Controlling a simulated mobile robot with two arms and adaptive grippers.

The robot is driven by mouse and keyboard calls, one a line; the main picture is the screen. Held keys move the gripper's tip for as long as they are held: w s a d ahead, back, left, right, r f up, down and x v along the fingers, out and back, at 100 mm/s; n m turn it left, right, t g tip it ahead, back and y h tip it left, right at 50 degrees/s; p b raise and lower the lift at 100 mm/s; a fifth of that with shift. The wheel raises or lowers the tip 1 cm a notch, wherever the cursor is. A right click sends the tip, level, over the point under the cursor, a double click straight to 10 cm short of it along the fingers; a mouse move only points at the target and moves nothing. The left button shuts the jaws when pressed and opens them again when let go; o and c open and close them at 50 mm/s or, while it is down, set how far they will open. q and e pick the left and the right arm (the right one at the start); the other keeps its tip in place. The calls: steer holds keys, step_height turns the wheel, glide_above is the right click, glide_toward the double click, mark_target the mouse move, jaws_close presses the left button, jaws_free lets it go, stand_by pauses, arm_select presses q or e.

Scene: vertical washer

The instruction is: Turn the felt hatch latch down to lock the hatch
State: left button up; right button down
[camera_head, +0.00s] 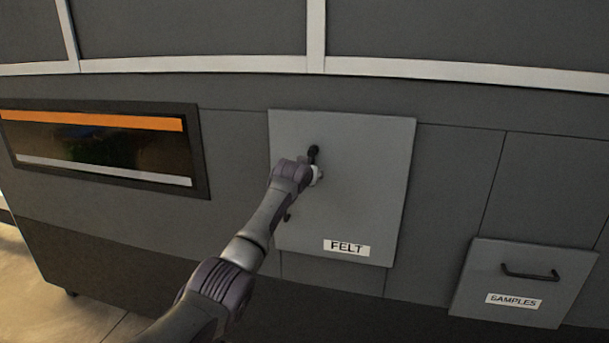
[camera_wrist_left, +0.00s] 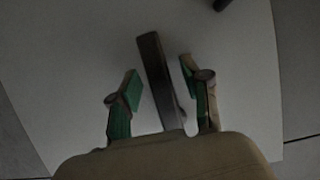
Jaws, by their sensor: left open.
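The felt hatch (camera_head: 370,165) is a light grey panel marked FELT, lying flush against the dark machine front as far as I can tell. A dark latch (camera_head: 313,152) shows on its upper left part; my gripper hides the rest. My left gripper (camera_head: 316,173) is at the latch. In the left wrist view, the left gripper (camera_wrist_left: 160,77) is open, with green-padded fingers on both sides of the dark latch bar (camera_wrist_left: 152,60). Gaps show between the bar and both pads. The bar is slightly tilted in that view. My right gripper is not in view.
A samples drawer or hatch (camera_head: 525,285) with a black handle (camera_head: 530,273) is at the lower right. A dark window with an orange strip (camera_head: 95,121) is at the left. A small dark part (camera_head: 287,216) shows beside my arm on the hatch's lower left.

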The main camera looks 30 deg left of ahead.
arm_select(q)
steer(key=v, duration=1.1)
steer(key=shift+f, duration=0.1)
